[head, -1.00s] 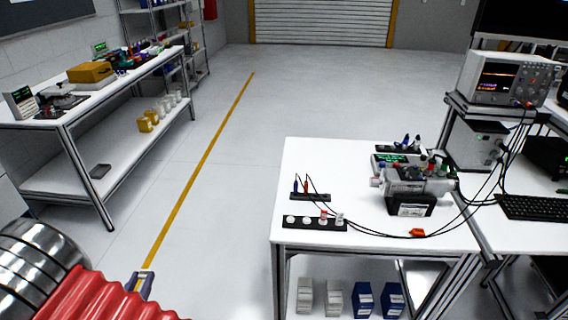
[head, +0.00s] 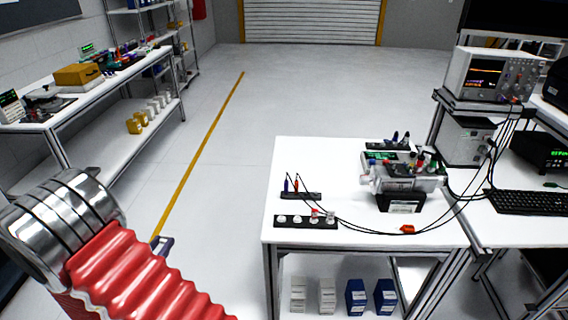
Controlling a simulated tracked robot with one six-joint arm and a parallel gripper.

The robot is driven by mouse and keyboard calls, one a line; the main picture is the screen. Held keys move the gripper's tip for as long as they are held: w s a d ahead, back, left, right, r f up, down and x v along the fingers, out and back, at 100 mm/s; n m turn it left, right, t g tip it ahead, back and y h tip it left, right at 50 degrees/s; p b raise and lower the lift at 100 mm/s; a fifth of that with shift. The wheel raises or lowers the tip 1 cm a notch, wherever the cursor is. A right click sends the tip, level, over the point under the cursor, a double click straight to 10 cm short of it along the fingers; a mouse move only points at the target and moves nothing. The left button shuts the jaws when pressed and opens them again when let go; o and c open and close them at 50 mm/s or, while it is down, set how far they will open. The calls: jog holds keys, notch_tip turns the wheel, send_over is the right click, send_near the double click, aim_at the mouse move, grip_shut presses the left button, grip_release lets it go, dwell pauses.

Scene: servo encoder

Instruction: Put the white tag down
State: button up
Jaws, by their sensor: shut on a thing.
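My gripper (head: 163,244) shows only as a small grey tip past the red ribbed sleeve of my arm, low at the left in the head view. It is over the floor beside the yellow line, to the left of the white workbench (head: 345,160). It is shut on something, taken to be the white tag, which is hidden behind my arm. A black strip (head: 300,225) near the bench's front left edge carries white round pieces and a red-and-white piece (head: 315,214).
A device with coloured knobs (head: 403,180) stands on the bench's right side, with black cables trailing across. An orange piece (head: 408,229) lies near the front edge. A second bench (head: 60,130) stands at left. The floor between is clear.

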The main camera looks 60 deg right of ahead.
jog(key=s+d+r+m+g, duration=0.2)
jog(key=s+d+r+g, duration=0.15)
jog(key=d, duration=0.75)
jog(key=s+d+r+m+g+h, duration=0.1)
jog(key=s+d+r+m+g, duration=0.3)
jog(key=d, duration=0.8)
jog(key=s+d+r+m+g, duration=0.15)
jog(key=s+d+r, duration=0.35)
jog(key=d, duration=0.6)
notch_tip(320, 180, up, 11)
jog(key=m+g+y, duration=0.2)
jog(key=m+g, duration=0.3)
jog(key=g, duration=0.3)
send_over(390, 177)
jog(key=w, duration=0.5)
jog(key=shift+a+f, duration=0.1)
jog(key=shift+a, duration=0.4)
notch_tip(390, 177, down, 6)
jog(key=shift+f, duration=0.15)
jog(key=shift+f, duration=1.9)
